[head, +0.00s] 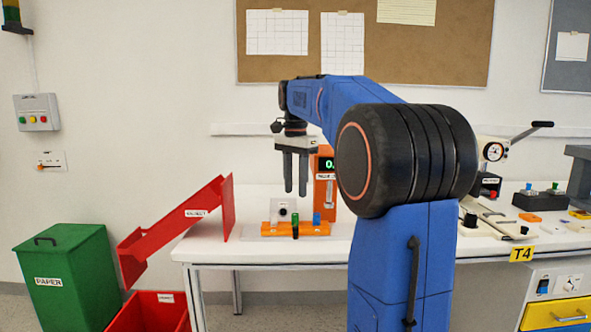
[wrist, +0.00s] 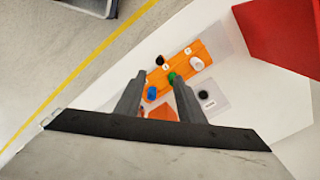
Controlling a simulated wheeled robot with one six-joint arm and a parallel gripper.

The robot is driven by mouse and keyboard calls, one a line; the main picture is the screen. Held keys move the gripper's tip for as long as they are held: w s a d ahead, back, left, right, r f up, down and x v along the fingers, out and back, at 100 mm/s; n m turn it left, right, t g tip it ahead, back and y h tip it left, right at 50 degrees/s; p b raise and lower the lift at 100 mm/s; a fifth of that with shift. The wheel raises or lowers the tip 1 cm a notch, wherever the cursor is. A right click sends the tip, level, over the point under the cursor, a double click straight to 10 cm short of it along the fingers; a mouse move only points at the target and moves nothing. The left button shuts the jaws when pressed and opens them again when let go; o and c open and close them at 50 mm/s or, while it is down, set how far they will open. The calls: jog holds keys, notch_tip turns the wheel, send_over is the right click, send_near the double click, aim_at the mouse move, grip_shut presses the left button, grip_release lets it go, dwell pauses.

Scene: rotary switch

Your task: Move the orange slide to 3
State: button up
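An orange bar-shaped base (head: 309,230) lies on the white table, with a green knob (head: 295,226) and a blue knob (head: 317,219) on it. In the wrist view the orange base (wrist: 182,61) also carries black and white knobs; its labels are too small to read. A white slider plate (head: 51,161) with a small knob is on the wall at left; I cannot tell whether this is the orange slide. My gripper (head: 295,191) points down above the orange base, open and empty, apart from it. In the wrist view its fingers (wrist: 157,77) stand apart near the green knob.
A red sloped chute (head: 182,231) stands at the table's left. Behind the base is an orange device (head: 325,189) with a green display. A green bin (head: 68,284) and a red bin (head: 155,313) stand on the floor. More devices fill the table's right side.

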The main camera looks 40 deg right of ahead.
notch_tip(320, 180, up, 5)
send_over(292, 237)
jog(key=d, duration=0.1)
jog(key=shift+s, duration=0.3)
jog(key=shift+a+f, duration=0.15)
jog(key=c, duration=0.8)
jog(key=w+a+f+n+h, duration=0.1)
jog(key=a+f+h, duration=0.1)
jog(key=f, duration=0.1)
jog(key=w+a+f+n+g+h, duration=0.1)
jog(key=a+f+h, duration=0.1)
jog(key=a+f, duration=0.1)
jog(key=a+f+n+h, duration=0.2)
jog(key=a+f, duration=0.1)
jog(key=shift+w+f+g, duration=0.2)
jog(key=shift+w+g, duration=0.1)
jog(key=shift+w, duration=0.1)
grip_shut()
jog(key=shift+n+h, duration=0.4)
jog(key=shift+h, duration=0.2)
jog(key=shift+w+a+f+x, duration=0.1)
jog(key=shift+a+f+x, duration=0.05)
jog(key=shift+x, duration=1.5)
jog(key=shift+w+a+f+x, duration=0.1)
jog(key=shift+a+x, duration=0.05)
jog(key=shift+x, duration=1.45)
jog(key=shift+w+a+f+x, duration=0.1)
jog(key=shift+a+f+x, duration=0.05)
jog(key=shift+x, duration=1.5)
